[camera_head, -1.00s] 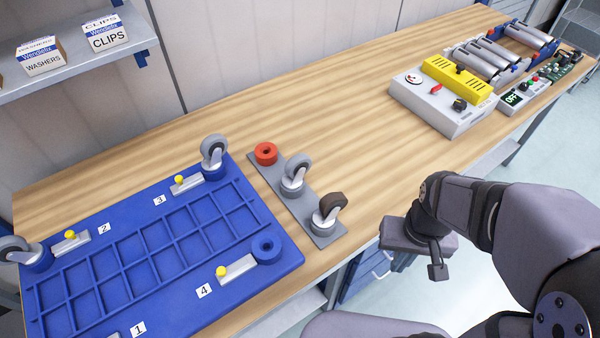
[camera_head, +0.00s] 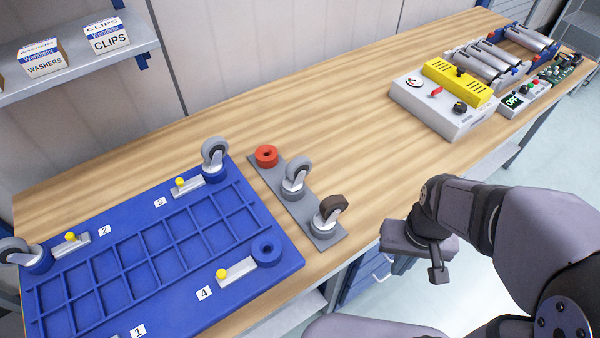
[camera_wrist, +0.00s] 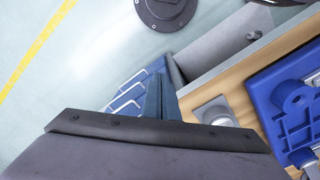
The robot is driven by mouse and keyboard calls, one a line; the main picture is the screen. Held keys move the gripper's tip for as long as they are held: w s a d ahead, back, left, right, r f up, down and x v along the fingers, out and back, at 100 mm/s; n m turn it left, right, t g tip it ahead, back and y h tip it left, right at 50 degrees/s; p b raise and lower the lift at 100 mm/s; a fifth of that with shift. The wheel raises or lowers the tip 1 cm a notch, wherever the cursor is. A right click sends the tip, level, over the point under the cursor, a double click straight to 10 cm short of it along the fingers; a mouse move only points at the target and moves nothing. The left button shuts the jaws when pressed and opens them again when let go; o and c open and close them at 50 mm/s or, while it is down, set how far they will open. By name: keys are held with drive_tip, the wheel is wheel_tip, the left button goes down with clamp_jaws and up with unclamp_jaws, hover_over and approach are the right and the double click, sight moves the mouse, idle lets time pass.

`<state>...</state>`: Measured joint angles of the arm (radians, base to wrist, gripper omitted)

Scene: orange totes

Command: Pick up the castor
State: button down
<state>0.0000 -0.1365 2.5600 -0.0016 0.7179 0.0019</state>
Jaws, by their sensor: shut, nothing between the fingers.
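A grey-wheeled castor (camera_head: 296,177) and a brown-wheeled castor (camera_head: 329,210) stand upright on a grey strip (camera_head: 272,183) with a red ring (camera_head: 266,155) at its far end. The blue board (camera_head: 160,250) beside it carries one castor at its far corner (camera_head: 214,158) and another at its left corner (camera_head: 32,253). The round blue socket (camera_head: 266,248) at corner 4 is empty. My gripper (camera_head: 438,274) is shut and empty, off the bench's front edge, right of the brown-wheeled castor and apart from it. The wrist view shows part of the blue board (camera_wrist: 290,95).
A grey box with a yellow top (camera_head: 445,98) stands at the far right of the bench, beside rollers (camera_head: 485,58) and a small display unit (camera_head: 522,98). Blue drawers (camera_head: 362,278) sit below the bench. The bench middle is clear.

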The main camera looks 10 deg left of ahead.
idle(0.4)
drive_tip(key=c, duration=1.3)
unclamp_jaws()
drive_tip(key=shift+w, duration=0.1)
